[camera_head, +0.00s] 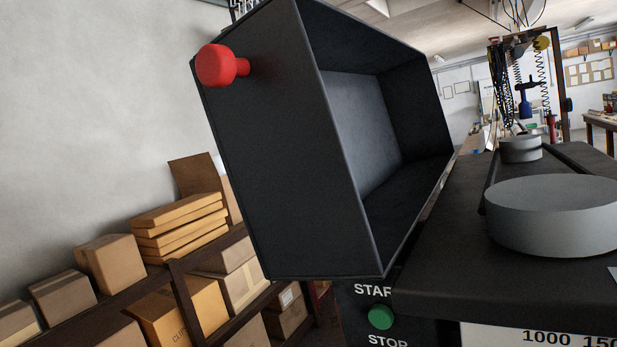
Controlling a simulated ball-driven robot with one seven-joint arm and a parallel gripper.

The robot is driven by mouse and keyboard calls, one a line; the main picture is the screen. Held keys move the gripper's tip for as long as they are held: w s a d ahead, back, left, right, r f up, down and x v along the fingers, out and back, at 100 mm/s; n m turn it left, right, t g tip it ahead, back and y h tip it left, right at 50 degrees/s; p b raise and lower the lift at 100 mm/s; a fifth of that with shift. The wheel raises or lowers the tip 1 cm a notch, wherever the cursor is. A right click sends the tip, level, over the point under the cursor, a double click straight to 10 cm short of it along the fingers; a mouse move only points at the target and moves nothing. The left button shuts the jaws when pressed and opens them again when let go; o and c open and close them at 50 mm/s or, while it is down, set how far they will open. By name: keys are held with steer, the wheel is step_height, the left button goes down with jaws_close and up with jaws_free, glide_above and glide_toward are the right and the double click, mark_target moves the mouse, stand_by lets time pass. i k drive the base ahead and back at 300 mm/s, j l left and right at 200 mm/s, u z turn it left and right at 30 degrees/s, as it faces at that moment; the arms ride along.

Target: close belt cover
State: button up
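The belt cover (300,140) is a dark open-sided box, tilted up at the left edge of the machine top (450,270). Its hollow inside faces right, so it stands open. A red knob (222,66) sticks out near the upper left of its end face. A large grey pulley (555,215) and a smaller grey pulley (520,149) lie uncovered on the machine top, with a dark belt strip running beside them. My gripper is not in view, and nothing is seen touching the knob or the cover.
A green start button (380,317) sits on the machine's front below the cover. Shelves with cardboard boxes (180,225) stand at the lower left by a pale wall. A rack with hanging tools (525,90) and a workbench (600,125) are in the background right.

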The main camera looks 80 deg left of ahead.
mark_target(291, 95)
steer(key=l+u, duration=0.1)
steer(key=u, duration=0.85)
steer(key=l+u, duration=0.15)
steer(key=u, duration=0.75)
steer(key=k+l+u, duration=0.1)
steer(key=l, duration=0.2)
steer(key=k+l+u, duration=0.1)
steer(key=k+l, duration=0.15)
steer(key=i+j, duration=0.3)
